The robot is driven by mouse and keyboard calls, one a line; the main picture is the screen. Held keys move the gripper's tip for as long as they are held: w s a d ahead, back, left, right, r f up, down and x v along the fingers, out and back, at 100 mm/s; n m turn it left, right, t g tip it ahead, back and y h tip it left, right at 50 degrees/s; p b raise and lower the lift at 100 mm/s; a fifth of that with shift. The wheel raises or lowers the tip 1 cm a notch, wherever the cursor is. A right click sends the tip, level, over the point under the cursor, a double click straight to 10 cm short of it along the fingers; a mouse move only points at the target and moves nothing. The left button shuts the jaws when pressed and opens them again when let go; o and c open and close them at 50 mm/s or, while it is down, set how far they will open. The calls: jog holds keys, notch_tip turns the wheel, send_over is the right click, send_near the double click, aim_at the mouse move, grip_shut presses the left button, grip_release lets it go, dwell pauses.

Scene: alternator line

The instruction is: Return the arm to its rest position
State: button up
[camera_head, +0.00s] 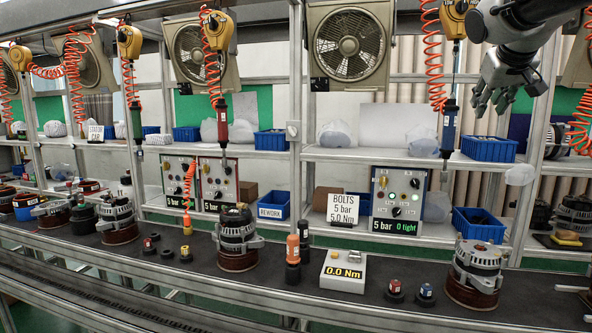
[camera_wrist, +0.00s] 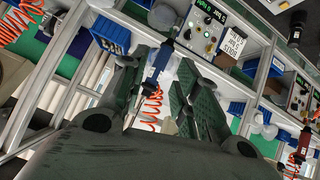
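My gripper (camera_head: 494,96) hangs from my arm at the upper right of the head view, in the air in front of the upper shelf and well above the bench. Its fingers point down and left. In the wrist view my gripper (camera_wrist: 158,95) has its two dark green fingers spread apart. No object is held between them; a blue hanging screwdriver (camera_wrist: 160,60) shows through the gap in the background. Part of my arm is cut off by the top edge of the head view.
A blue screwdriver (camera_head: 448,128) hangs on an orange coil left of my gripper. A shelf upright (camera_head: 538,130) stands right of it. The bench (camera_head: 400,295) below carries alternators (camera_head: 474,272), a torque display (camera_head: 343,272) and small sockets. Control boxes (camera_head: 397,200) stand behind.

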jog(key=s+a+f+g+y, duration=0.1)
jog(key=s+a+f+g, duration=0.2)
jog(key=s+f, duration=0.9)
jog(key=s+a+f+n+g+y, duration=0.1)
jog(key=s+a+f, duration=0.3)
jog(key=s+f, duration=0.7)
notch_tip(320, 180, down, 3)
jog(key=shift+s+a+f+g+y, duration=0.1)
jog(key=shift+s+a+g+y, duration=0.25)
jog(key=shift+g+y, duration=0.5)
